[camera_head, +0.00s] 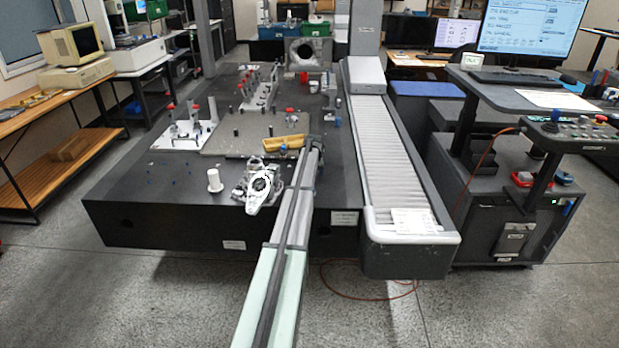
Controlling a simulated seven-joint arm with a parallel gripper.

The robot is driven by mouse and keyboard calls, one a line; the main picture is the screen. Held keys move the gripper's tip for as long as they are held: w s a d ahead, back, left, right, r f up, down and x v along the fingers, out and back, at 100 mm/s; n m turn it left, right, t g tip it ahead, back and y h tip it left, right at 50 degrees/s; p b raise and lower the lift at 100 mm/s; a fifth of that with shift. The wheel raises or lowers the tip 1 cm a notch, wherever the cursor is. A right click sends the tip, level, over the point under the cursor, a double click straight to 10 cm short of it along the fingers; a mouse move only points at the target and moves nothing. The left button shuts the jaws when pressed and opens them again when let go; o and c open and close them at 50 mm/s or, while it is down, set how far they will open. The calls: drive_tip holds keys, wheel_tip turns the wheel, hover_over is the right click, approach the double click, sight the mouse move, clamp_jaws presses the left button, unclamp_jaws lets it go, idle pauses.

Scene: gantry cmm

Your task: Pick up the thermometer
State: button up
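I cannot make out a thermometer for certain; the small items on the black table (150,207) are too small to tell apart. My arm reaches from the bottom of the head view up over the table's right part. My gripper (314,143) is at the dark far end of the arm, and its fingers cannot be made out. A tan-yellow block (284,142) lies just left of that end. A silver metal part with a white ring (261,187) lies left of my forearm, near the front edge. A white cylinder (214,180) stands further left.
A grey plate (225,140) and a white plate with red-topped fixtures (183,134) lie on the table's left half. A ribbed grey rail cover (385,140) bounds the right side. A console with a monitor (533,30) stands at right. The front left tabletop is mostly clear.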

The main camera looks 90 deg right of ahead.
drive_tip(key=shift+d+f, duration=0.15)
drive_tip(key=shift+f, duration=0.25)
drive_tip(key=shift+c, duration=0.3)
drive_tip(key=c, duration=1.1)
